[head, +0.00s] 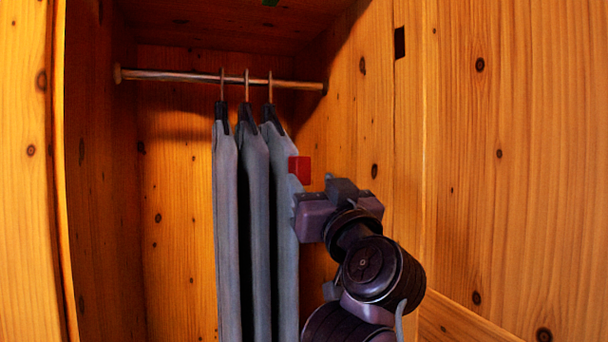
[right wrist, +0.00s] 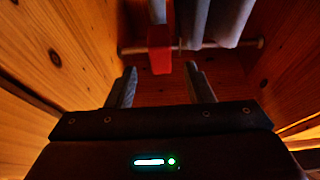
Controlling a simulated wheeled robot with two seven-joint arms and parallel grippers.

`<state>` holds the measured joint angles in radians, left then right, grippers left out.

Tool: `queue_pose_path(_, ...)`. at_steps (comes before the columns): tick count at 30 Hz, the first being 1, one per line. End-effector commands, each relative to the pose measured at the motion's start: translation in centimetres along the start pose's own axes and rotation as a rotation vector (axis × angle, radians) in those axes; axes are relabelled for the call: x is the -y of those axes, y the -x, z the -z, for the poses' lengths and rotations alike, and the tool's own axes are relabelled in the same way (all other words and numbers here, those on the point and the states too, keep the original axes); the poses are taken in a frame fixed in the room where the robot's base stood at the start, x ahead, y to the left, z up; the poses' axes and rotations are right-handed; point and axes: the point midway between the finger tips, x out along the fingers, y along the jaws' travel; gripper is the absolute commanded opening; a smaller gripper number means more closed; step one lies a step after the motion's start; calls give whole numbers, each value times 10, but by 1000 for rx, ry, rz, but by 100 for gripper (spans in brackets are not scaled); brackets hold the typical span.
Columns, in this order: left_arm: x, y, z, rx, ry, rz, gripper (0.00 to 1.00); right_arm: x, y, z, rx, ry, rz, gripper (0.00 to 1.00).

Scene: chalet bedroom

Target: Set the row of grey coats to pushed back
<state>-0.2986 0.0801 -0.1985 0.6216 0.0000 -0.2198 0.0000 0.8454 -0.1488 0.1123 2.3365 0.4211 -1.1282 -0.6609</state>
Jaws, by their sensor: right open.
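A row of three grey coats (head: 255,225) hangs from dark hangers on a wooden rod (head: 175,75) inside the wardrobe. The coats hang side by side around the middle and right part of the rod. A red tag (head: 300,169) sticks out at the right coat's edge. My right gripper (head: 302,212) is just right of that coat, slightly below the tag. In the right wrist view, its fingers (right wrist: 161,70) are apart, with the red tag (right wrist: 159,48) ahead between them and the coats (right wrist: 205,20) beyond. I cannot tell whether it touches anything. My left gripper is not in view.
Wooden wardrobe walls enclose the coats, with the right wall (head: 365,110) close to my right arm. The left part of the rod and the space below it are free. A pine panel (head: 520,170) fills the right side.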

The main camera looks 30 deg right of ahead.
Motion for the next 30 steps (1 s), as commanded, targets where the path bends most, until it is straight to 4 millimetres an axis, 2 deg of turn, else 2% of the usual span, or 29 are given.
queue_pose_path(3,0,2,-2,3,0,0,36,0,-21,1,2,-5,0,47)
queue_pose_path(9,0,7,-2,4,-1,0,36,0,-45,0,2,-1,0,47)
queue_pose_path(20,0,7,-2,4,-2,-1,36,0,-52,0,1,1,1,47)
queue_pose_path(30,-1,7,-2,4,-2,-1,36,0,-51,-1,1,1,1,4)
